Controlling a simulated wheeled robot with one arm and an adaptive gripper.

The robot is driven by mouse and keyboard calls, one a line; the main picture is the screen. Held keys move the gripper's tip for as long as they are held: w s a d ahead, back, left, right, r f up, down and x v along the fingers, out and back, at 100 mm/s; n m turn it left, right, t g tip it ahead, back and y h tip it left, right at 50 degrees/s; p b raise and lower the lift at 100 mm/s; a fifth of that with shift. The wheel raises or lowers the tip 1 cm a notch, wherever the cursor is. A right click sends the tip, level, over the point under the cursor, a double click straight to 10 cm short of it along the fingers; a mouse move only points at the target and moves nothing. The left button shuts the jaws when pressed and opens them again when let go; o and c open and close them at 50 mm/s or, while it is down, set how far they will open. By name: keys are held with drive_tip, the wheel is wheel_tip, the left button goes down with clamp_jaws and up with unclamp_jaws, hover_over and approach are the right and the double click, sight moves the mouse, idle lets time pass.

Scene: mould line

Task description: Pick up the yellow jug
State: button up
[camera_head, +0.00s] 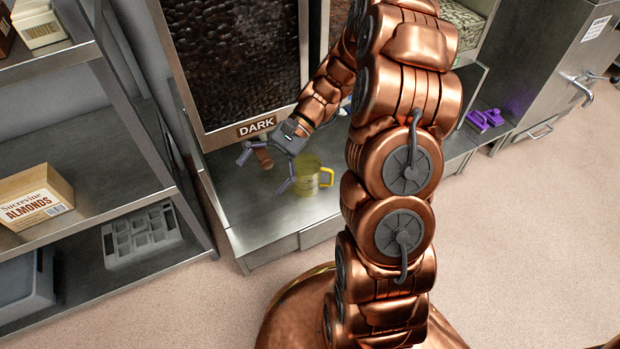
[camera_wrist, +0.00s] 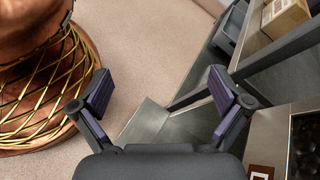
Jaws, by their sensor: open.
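The translucent yellow jug (camera_head: 308,177) stands on the steel counter (camera_head: 262,225) in the head view, below the "DARK" dispenser and near the counter's front. Its handle points right. My gripper (camera_head: 264,171) is open and empty, just left of the jug, with one finger close to the jug's left side. I cannot tell whether that finger touches it. In the wrist view my gripper (camera_wrist: 160,92) shows its two dark pads spread wide with nothing between them. The jug does not show in the wrist view.
A steel shelf rack with an almonds box (camera_head: 35,197) stands at left. Purple items (camera_head: 486,119) lie on the counter farther right. Open floor (camera_head: 530,240) lies in front.

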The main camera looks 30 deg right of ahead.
drive_tip(key=w+d+f+m+t+y, duration=0.3)
drive_tip(key=w+d+f+m, duration=0.1)
drive_tip(key=w+d+f, duration=0.15)
drive_tip(key=m+t, duration=0.9)
drive_tip(key=t, duration=0.1)
hover_over(319, 175)
wheel_tip(319, 175, down, 14)
drive_tip(key=f, duration=0.1)
drive_tip(key=s+d+f+m+t, duration=0.1)
drive_tip(key=d+f, duration=0.1)
drive_tip(key=s+d+f+m+t+h, duration=0.1)
drive_tip(key=d+f, duration=0.1)
drive_tip(key=s+d+f+m+t+h, duration=0.1)
drive_tip(key=d+f+m, duration=0.1)
drive_tip(key=f, duration=0.1)
drive_tip(key=shift+s+d, duration=0.4)
drive_tip(key=shift+h, duration=0.3)
drive_tip(key=shift+b+x, duration=1.65)
drive_tip(key=shift+x, duration=2.2)
drive_tip(key=shift+s, duration=0.1)
drive_tip(key=shift+a, duration=0.1)
drive_tip(key=shift+r, duration=0.1)
drive_tip(key=c, duration=1.2)
